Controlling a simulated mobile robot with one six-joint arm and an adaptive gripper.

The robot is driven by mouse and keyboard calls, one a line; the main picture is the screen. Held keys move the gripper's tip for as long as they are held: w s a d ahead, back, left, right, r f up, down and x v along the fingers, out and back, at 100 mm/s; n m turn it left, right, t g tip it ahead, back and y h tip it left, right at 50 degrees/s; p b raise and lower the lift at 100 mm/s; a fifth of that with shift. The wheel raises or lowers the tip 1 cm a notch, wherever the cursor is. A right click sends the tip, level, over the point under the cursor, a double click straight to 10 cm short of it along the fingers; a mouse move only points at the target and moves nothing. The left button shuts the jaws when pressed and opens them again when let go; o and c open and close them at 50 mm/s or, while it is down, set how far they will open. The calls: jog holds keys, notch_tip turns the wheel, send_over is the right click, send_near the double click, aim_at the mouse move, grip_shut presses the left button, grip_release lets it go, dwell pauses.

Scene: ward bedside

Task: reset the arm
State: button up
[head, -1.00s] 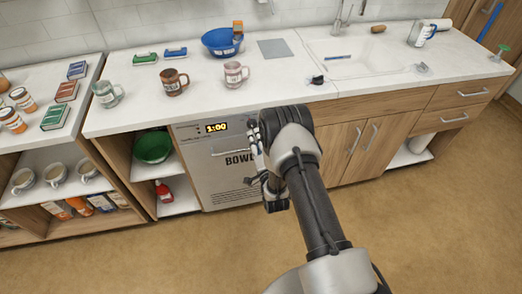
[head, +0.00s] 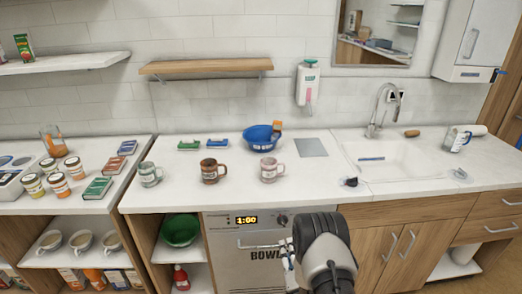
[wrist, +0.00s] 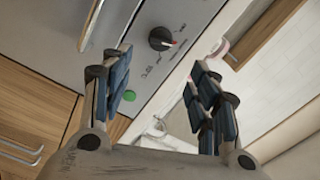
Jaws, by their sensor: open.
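My arm (head: 322,245) reaches up from the bottom of the head view, in front of the dishwasher-like appliance (head: 225,275) with a lit 1:00 display. My gripper is mostly hidden behind the arm in the head view. In the wrist view my gripper (wrist: 160,85) is open, its two blue-padded fingers apart with nothing between them. Beyond the fingers are the appliance's front panel, a dark knob (wrist: 162,39) and a green button (wrist: 129,95). The appliance's bar handle (wrist: 90,25) is at the upper left, apart from the fingers.
The counter (head: 230,198) above the appliance carries a green mug (head: 150,175), a brown mug (head: 211,172), a pink mug (head: 270,170) and a blue bowl (head: 259,139). A sink (head: 395,160) is at the right. An open shelf at the left holds several cups.

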jog(key=w+r+n+g, duration=0.1)
jog(key=w+r+n, duration=0.1)
jog(key=w+r, duration=0.3)
jog(key=s+r+n+g, duration=0.2)
jog(key=r+g, duration=0.1)
jog(key=r, duration=0.6)
jog(key=s+r+n+g, duration=0.2)
jog(key=s+r+n, duration=0.1)
jog(key=r, duration=0.5)
jog(key=s+r+n+g, duration=0.2)
jog(key=s+r, duration=0.1)
jog(key=s, duration=0.8)
jog(key=s+r+n+g, duration=0.2)
jog(key=s+r+g, duration=0.1)
jog(key=s, duration=0.9)
jog(key=s+r+n+g, duration=0.2)
jog(key=s+r+n, duration=0.1)
jog(key=s, duration=0.9)
jog(key=shift+a+r, duration=0.15)
jog(key=shift+r, duration=0.05)
jog(key=shift+s, duration=0.1)
